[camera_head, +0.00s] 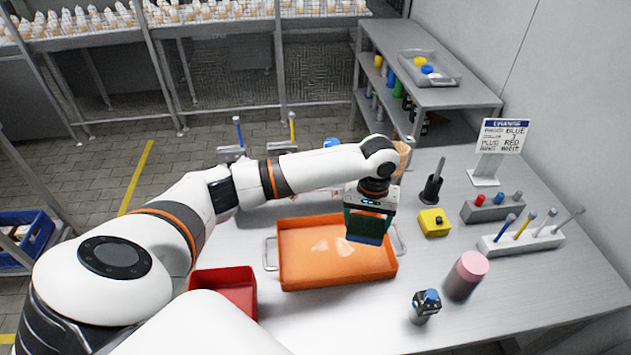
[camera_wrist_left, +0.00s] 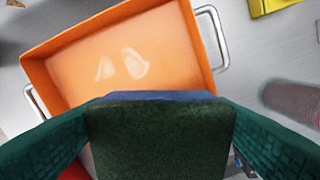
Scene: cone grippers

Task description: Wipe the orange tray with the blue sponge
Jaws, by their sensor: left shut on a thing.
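The orange tray (camera_head: 310,270) lies on the grey table with a metal handle at each end. Pale smears (camera_head: 330,247) show on its floor, and they also show in the left wrist view (camera_wrist_left: 122,66). My left gripper (camera_head: 368,225) is over the tray's right part, its green fingers shut on the blue sponge (camera_head: 366,239). In the left wrist view the sponge (camera_wrist_left: 160,130) has a dark green face and a blue edge, between the two fingers. I cannot tell whether the sponge touches the tray floor. My right gripper is not in view.
A red bin (camera_head: 228,288) stands left of the tray. Right of it are a yellow box (camera_head: 434,222), a pink-topped cylinder (camera_head: 466,275), a small blue-topped item (camera_head: 425,305) and a white rack (camera_head: 522,238) with sticks. A sign (camera_head: 500,140) stands behind.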

